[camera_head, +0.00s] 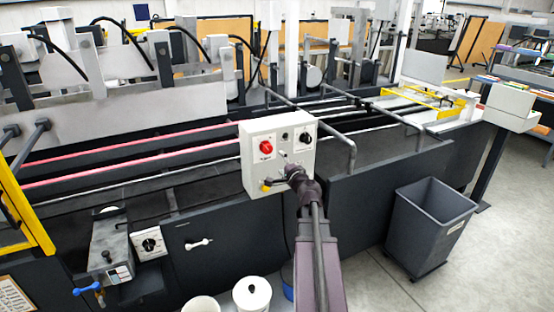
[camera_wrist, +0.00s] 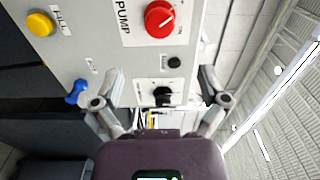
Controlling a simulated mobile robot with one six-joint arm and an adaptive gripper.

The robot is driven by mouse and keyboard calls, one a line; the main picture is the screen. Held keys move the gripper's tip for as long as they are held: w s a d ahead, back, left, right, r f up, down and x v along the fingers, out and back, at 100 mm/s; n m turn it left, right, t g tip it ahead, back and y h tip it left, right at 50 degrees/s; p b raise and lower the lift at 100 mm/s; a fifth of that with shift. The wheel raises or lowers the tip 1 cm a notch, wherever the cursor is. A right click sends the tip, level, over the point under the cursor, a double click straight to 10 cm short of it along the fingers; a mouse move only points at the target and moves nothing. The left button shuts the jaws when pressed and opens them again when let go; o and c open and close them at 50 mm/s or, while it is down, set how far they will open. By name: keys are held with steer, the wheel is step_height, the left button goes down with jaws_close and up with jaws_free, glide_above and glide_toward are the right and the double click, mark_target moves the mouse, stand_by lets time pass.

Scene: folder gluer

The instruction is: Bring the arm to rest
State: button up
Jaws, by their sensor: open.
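My gripper (camera_head: 292,170) is in front of the lower part of a pale control box (camera_head: 255,130) on the folder gluer. In the wrist view my gripper (camera_wrist: 162,76) is open, with its two fingers spread and nothing between them. The box face shows a red knob (camera_wrist: 160,19) marked PUMP, a yellow button (camera_wrist: 40,24), a blue toggle (camera_wrist: 76,92), a small black button (camera_wrist: 174,62) and a black knob (camera_wrist: 162,95). Whether a fingertip touches the box I cannot tell. My arm reaches up from the bottom of the head view.
A grey bin (camera_head: 430,225) stands on the floor to the right. A bent rail (camera_head: 345,140) sticks out right of the box. A white lidded pot (camera_head: 252,294) is at the bottom. A yellow frame (camera_head: 22,205) stands at the left. Open floor lies at the lower right.

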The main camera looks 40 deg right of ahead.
steer(key=shift+s+a, duration=0.1)
steer(key=shift+s, duration=0.3)
steer(key=shift+a, duration=0.1)
stand_by(0.3)
steer(key=w+a+f+n+g+y, duration=0.1)
steer(key=a+f+n+g+y, duration=0.2)
steer(key=a, duration=0.6)
steer(key=w+a+f+n+g+y, duration=0.1)
steer(key=a+f+n+y, duration=0.3)
steer(key=a, duration=0.5)
steer(key=w+a+f+n+g+y, duration=0.25)
steer(key=a+n, duration=0.25)
steer(key=a, duration=0.4)
steer(key=s+a+f+n+g+h, duration=0.2)
steer(key=s+a+f+n+g, duration=0.2)
steer(key=s+a, duration=0.3)
steer(key=s+a+f+n+g+h, duration=0.3)
steer(key=s+a+f+n+g, duration=0.1)
steer(key=s+a+g, duration=0.3)
steer(key=shift+s+a+f+n, duration=0.35)
steer(key=shift+a+f, duration=0.1)
steer(key=shift+f, duration=0.1)
steer(key=shift+d, duration=0.1)
